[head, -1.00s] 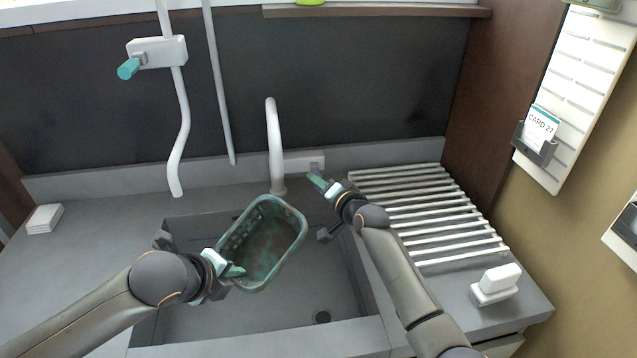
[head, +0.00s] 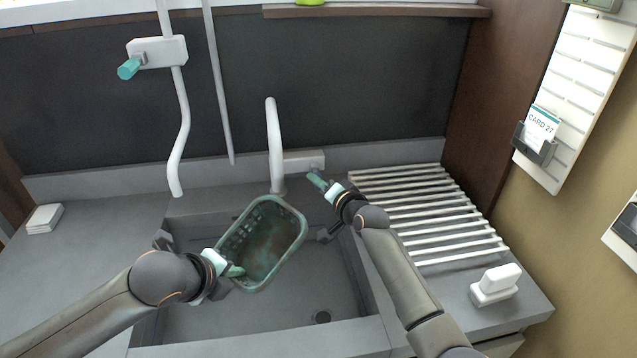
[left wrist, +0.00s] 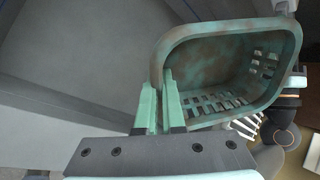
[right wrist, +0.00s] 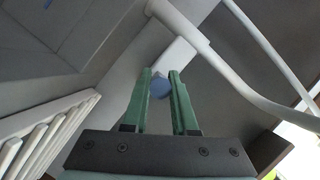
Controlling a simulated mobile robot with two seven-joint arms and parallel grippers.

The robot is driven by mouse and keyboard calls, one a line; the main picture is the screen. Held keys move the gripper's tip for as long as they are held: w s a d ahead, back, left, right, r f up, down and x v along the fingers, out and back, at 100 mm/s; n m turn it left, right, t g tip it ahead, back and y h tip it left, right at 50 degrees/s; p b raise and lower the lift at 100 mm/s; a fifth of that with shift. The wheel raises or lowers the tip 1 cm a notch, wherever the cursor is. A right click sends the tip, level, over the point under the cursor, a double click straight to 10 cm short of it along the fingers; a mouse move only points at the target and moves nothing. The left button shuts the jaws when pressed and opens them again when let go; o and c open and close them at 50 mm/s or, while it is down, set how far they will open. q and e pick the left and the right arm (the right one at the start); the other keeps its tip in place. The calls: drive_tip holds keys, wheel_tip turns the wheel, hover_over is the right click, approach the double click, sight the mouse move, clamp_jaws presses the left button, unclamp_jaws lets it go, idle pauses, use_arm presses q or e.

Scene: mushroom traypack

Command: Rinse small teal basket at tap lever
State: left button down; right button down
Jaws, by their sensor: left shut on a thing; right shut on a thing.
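The small teal basket (head: 291,243) is tilted over the sink, its open side toward the head camera. Brown stains cover much of its inside. My left gripper (head: 234,270) is shut on its near-left rim; the left wrist view also shows the basket (left wrist: 285,85) rim between the fingers (left wrist: 157,105). The white tap (head: 275,150) rises behind the basket; no water stream shows. My right gripper (head: 317,181) is at the tap's side, shut on the bluish tap lever (right wrist: 160,87), which sits between its fingertips in the right wrist view.
The grey sink (head: 245,330) with its drain lies below the basket. A slatted drying rack (head: 425,205) is to the right, with a white block on a stand (head: 495,285) near the counter edge. A second hanging pipe with a teal knob (head: 128,69) is at left.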

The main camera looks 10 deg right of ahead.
drive_tip(key=shift+f+t, duration=0.3)
drive_tip(key=shift+t, duration=0.3)
drive_tip(key=c, duration=0.7)
unclamp_jaws()
drive_tip(key=v, duration=1.2)
